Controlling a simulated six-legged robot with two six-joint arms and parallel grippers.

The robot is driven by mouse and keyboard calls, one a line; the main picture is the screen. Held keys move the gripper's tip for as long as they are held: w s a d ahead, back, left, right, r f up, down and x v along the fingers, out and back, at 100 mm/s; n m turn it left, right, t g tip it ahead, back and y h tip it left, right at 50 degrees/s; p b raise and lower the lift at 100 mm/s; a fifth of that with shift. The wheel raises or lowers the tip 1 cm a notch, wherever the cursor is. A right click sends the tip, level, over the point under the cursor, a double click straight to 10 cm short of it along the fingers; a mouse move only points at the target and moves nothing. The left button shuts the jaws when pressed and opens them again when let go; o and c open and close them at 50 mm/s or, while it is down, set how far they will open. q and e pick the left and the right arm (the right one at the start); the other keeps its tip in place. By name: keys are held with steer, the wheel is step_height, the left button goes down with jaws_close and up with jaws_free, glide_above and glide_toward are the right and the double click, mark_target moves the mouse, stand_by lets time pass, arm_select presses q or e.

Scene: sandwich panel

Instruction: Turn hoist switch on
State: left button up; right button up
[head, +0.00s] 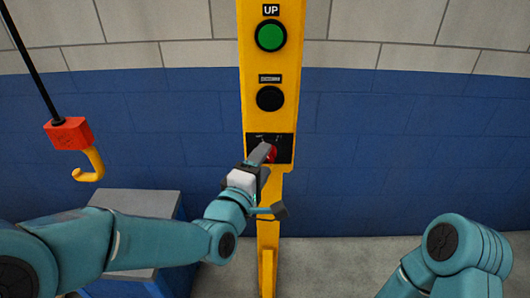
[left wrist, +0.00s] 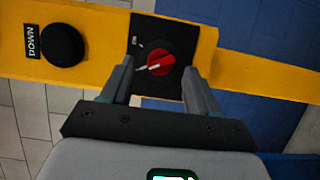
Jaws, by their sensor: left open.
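The hoist switch is a red rotary knob on a black plate, low on a yellow panel (head: 291,95). In the left wrist view the red knob (left wrist: 161,65) has a pale pointer mark and sits between my finger ends. In the head view the knob (head: 271,153) is partly hidden by my left gripper (head: 262,154). My left gripper (left wrist: 158,80) is open, its fingers on either side of the knob; I cannot tell if they touch it. The knob's label is too small to read. My right arm shows at lower right, its gripper out of view.
Above the switch are a green UP button (head: 270,36) and a black DOWN button (head: 270,98). A red hoist block with a yellow hook (head: 91,163) hangs at left on a cable. A grey-topped blue box (head: 140,201) stands below it. The floor right of the post is clear.

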arm_select(q)
steer(key=shift+x, duration=1.05)
steer(key=c, duration=1)
